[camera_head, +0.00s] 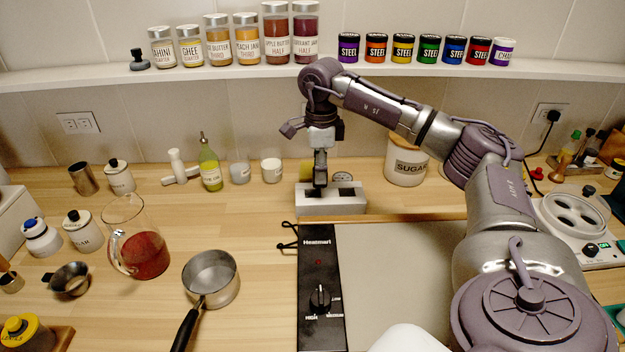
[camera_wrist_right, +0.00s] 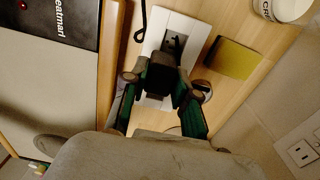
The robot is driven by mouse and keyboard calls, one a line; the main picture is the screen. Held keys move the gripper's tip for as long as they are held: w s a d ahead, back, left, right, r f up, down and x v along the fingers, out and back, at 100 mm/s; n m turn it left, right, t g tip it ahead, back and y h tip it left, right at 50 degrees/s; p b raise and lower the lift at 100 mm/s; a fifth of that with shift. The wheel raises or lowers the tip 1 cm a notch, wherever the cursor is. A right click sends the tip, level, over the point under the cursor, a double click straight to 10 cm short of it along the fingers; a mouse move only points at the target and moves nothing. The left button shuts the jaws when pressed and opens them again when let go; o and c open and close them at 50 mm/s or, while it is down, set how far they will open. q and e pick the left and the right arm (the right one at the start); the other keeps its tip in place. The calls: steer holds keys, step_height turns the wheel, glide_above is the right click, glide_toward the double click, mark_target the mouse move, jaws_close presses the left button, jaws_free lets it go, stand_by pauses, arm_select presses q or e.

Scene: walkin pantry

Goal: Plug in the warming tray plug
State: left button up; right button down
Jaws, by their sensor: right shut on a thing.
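The warming tray (camera_head: 400,275) lies flat on the counter, with a black control panel (camera_head: 320,285) on its left side. Its black cord (camera_head: 287,237) shows by the back left corner and also in the wrist view (camera_wrist_right: 141,22). My right gripper (camera_head: 320,168) points down over a white outlet block (camera_head: 330,206) behind the tray. In the wrist view the right gripper (camera_wrist_right: 158,82) is shut on a dark block-like plug (camera_wrist_right: 163,70), above the white block (camera_wrist_right: 183,28). The plug's prongs are hidden, so I cannot tell if they are inside. My left gripper is not in view.
A sugar canister (camera_head: 407,160) stands right of the outlet block, and two small cups (camera_head: 271,170) stand left. A saucepan (camera_head: 211,277) and a glass jug (camera_head: 137,245) are on the left counter. A jar shelf (camera_head: 400,70) runs above.

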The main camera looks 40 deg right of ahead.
steer(key=shift+w+a+f, duration=0.1)
steer(key=shift+w+f, duration=0.25)
steer(key=shift+w, duration=0.35)
steer(key=shift+w+f, duration=0.4)
steer(key=shift+f, duration=0.1)
step_height(320, 180, down, 4)
steer(key=shift+r+p, duration=0.15)
steer(key=shift+p, duration=0.45)
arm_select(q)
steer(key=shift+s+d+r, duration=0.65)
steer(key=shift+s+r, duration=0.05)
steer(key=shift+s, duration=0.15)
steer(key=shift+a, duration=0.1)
arm_select(e)
steer(key=shift+f, duration=0.2)
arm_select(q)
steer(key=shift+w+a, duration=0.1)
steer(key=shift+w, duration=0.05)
arm_select(e)
steer(key=c, duration=0.9)
jaws_free()
steer(key=shift+r, duration=0.15)
